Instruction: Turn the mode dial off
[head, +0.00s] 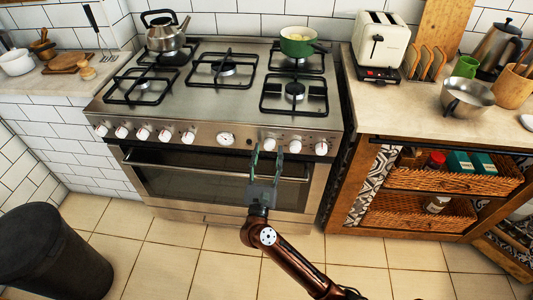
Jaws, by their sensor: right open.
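The stove's front panel (205,139) carries a row of white-faced knobs and one larger round dial. Several knobs are on the left, such as the leftmost one (101,130). The larger round dial (225,139) has markings around its face. Three knobs are on the right: one (268,144), a middle one (295,147) and the rightmost one (321,149). No label tells me which is the mode dial, and their settings are too small to read. My right gripper (267,152) is open, fingers up, in front of the first right-hand knob. Contact cannot be told. My left gripper is not in view.
The oven door handle (200,165) runs below the panel. A kettle (165,32) and a green pot (298,42) stand on the hob. A toaster (378,42) and metal bowl (467,97) are on the right counter. A black bin (50,255) stands at lower left.

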